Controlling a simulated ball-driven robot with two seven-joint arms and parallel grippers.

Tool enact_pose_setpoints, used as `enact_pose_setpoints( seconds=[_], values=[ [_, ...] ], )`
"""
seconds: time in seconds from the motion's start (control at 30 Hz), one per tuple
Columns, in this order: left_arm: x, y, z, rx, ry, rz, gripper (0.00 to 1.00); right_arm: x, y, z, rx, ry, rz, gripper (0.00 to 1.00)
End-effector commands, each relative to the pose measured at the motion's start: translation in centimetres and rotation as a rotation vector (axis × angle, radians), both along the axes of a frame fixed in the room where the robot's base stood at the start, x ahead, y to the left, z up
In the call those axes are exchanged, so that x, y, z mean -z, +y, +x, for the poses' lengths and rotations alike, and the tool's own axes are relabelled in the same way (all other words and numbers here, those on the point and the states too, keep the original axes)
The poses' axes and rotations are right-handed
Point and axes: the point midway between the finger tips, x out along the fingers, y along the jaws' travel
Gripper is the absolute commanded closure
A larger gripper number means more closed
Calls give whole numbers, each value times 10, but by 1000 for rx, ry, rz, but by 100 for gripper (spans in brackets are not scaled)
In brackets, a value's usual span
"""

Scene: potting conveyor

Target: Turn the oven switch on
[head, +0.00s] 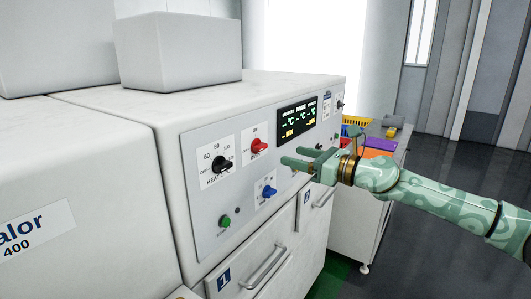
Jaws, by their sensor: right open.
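The white oven (130,108) fills the middle of the head view, with a grey control panel (212,226) on its front. A dark display (297,118) with lit green and yellow digits is at upper right of the panel. My right gripper (288,156) is open and empty, its fingers pointing left toward the panel, right of the red and blue switches. I cannot tell whether it touches the panel. My left gripper is not in view.
Drawers with metal handles (263,268) are below the panel. A side table (358,215) with a yellow basket (356,121), an orange item (380,144) and a purple item (376,154) stands behind my right arm. Dark floor (450,170) is open at right.

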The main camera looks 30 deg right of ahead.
Motion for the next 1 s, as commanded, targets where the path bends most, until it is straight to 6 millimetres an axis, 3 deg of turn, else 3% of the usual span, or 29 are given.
enact_pose_setpoints(
  seconds=[0.27, 0.5, 0.7, 1.0],
  values=[
    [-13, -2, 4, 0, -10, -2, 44, -8, 8, 21, 1, -6, 4, 40],
    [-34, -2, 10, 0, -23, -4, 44, -8, 24, 56, -1, -6, 2, 40],
    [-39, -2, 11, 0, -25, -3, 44, -3, 35, 82, -2, -2, 0, 40],
    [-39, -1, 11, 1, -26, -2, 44, -1, 38, 90, -3, 1, -3, 40]
  ],
)
